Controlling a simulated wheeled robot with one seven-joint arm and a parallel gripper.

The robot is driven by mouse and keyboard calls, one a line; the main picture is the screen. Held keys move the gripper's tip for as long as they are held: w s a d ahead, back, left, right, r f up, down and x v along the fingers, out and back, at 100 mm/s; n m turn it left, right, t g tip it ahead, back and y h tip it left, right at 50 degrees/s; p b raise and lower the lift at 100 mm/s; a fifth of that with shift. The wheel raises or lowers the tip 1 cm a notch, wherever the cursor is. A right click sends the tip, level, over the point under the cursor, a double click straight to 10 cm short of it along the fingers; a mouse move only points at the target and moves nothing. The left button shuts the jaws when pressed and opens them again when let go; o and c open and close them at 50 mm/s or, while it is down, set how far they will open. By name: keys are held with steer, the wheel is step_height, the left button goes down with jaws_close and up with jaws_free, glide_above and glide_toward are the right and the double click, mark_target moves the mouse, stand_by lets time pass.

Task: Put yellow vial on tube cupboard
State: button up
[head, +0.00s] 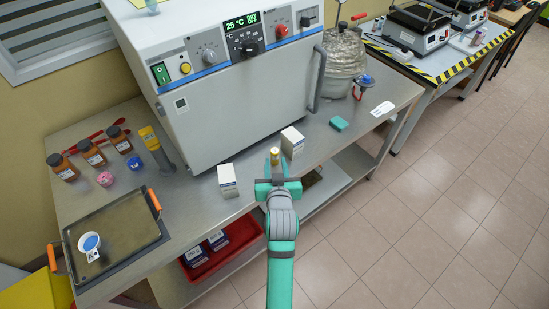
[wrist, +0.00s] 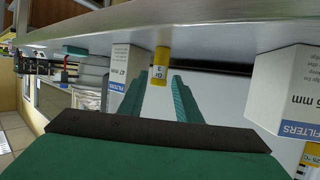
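The yellow vial (head: 275,155) stands upright on the steel bench in front of the large white machine. It also shows in the wrist view (wrist: 160,66), where the picture is upside down. My gripper (head: 277,181) is at the bench's front edge, pointing at the vial. In the wrist view my gripper (wrist: 159,92) has its two green fingers apart, with the vial lined up between their tips; it is not clamped. The white machine (head: 235,100), with dials and a 25 °C display, is the only cupboard-like body here; I cannot tell whether it is the tube cupboard.
A white filter box (head: 228,181) stands left of the vial and another (head: 292,142) right of it. A teal block (head: 338,124) lies farther right. Brown bottles (head: 92,153) and a dark tray (head: 112,241) are at left. A red bin (head: 222,249) sits below.

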mark_target(275, 158)
steer(key=shift+x, duration=3.1)
steer(key=shift+f, duration=0.2)
jaws_close()
